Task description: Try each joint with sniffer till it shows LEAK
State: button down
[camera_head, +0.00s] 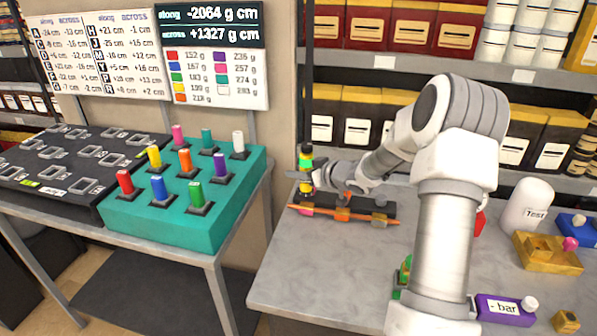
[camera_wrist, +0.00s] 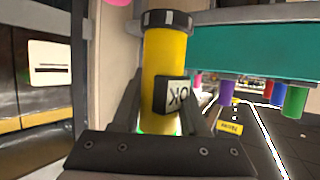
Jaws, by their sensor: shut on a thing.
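The sniffer (camera_head: 305,162) is a yellow, upright tool with a black cap and green parts. My gripper (camera_head: 310,180) is shut on it at the left part of the grey bench. In the wrist view, the sniffer's yellow body (camera_wrist: 165,60) stands between my fingers, and its small display (camera_wrist: 176,93) reads OK, upside down. An orange pipe (camera_head: 372,215) with several brown joints (camera_head: 343,214) lies along the bench just below and right of the sniffer. A second pipe part (camera_head: 349,198) shows behind it, partly hidden by my gripper. Whether the sniffer touches a joint I cannot tell.
A white bottle marked Test (camera_head: 527,207), a brass block (camera_head: 546,253) and a purple box marked bar (camera_head: 505,309) stand right on the bench (camera_head: 315,270). My arm hides the middle. A teal rack (camera_head: 165,222) with coloured cylinders stands on the left table. The bench's front left is clear.

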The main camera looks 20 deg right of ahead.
notch_tip(320, 180, down, 5)
jog(key=b, duration=0.5)
jog(key=shift+f, duration=0.2)
dwell(1.4)
notch_tip(320, 180, up, 7)
jog(key=p, duration=0.7)
jog(key=shift+p, duration=0.3)
